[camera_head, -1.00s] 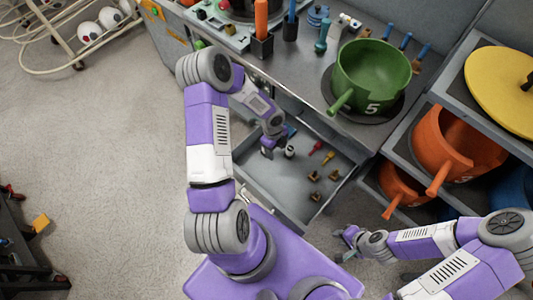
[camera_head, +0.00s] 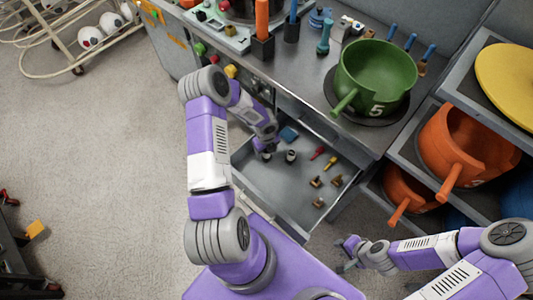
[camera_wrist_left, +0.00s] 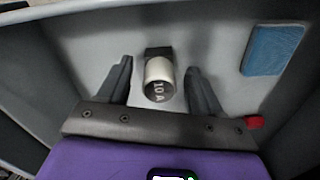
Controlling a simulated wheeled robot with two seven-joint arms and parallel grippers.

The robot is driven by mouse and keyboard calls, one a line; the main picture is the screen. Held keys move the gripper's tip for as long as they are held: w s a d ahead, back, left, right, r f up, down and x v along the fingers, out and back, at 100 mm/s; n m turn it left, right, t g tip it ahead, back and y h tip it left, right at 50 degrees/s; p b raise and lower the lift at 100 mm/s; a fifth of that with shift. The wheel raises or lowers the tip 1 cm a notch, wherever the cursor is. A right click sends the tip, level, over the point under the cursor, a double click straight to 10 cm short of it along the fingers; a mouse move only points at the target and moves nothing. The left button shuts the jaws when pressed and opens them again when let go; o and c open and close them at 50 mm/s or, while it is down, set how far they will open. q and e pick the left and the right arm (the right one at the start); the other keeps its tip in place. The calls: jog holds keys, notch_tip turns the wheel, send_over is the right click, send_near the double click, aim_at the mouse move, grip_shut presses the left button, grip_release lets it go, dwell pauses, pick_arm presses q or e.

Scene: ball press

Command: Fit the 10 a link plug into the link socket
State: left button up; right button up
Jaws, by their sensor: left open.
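The 10 A link plug (camera_wrist_left: 158,82), a pale cylinder marked "10 A" with a dark block at its far end, is in the drawer. In the left wrist view it lies between the two fingers of my left gripper (camera_wrist_left: 158,85), with gaps on both sides. My left gripper (camera_head: 266,150) is open and low inside the drawer in the head view, mostly hidden by its own wrist. My right gripper (camera_head: 343,254) is open and empty, in front of the drawer's right side. I cannot make out the link socket in either view.
The open drawer (camera_head: 272,190) also holds a blue block (camera_head: 289,134), another dark and pale cylinder (camera_head: 291,156), a red-handled piece (camera_head: 318,153) and several brass pieces. The counter above carries a green pot (camera_head: 375,75). Orange pots (camera_head: 463,145) stand on shelves at right.

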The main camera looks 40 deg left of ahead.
pick_arm(q)
jog(key=shift+c, duration=0.3)
jog(key=shift+r, duration=0.1)
jog(key=c, duration=1.1)
